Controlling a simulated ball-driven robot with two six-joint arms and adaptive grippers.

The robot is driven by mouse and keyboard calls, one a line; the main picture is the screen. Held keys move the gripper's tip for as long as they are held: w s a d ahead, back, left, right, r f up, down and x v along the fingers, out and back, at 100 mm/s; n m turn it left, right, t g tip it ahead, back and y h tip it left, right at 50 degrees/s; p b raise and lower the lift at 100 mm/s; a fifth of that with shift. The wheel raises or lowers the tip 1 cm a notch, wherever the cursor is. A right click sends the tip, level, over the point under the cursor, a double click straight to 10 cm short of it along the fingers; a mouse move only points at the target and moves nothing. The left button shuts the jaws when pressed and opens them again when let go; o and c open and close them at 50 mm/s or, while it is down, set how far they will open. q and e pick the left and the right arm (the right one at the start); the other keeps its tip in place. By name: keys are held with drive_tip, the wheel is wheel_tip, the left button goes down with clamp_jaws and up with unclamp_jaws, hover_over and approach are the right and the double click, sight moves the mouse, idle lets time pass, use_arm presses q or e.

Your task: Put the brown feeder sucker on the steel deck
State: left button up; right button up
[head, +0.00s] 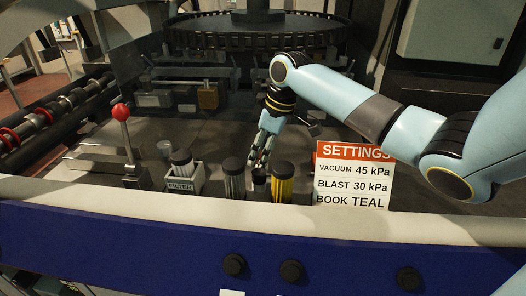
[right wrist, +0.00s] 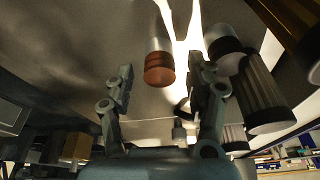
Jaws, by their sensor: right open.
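The brown feeder sucker (right wrist: 159,70) shows in the right wrist view as a ribbed brown cup on a pale stem. It lies between the lines of my right gripper's two fingers (right wrist: 160,82), which stand apart on either side with no clear contact. In the head view my right gripper (head: 261,152) reaches down near the front of the grey steel deck (head: 222,140), among short upright cylinders. The brown sucker cannot be made out in the head view. My left gripper is not in view.
Dark-topped cylinders stand close by: one in a white FILTER box (head: 180,187), a grey one (head: 234,180) and a yellow-sided one (head: 283,183). A SETTINGS card (head: 352,176) stands to the right. A red-knobbed lever (head: 122,113) rises at left. Mid-deck looks mostly clear.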

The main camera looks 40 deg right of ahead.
drive_tip(key=b+v, duration=0.1)
drive_tip(key=v, duration=1.1)
drive_tip(key=shift+s, duration=0.1)
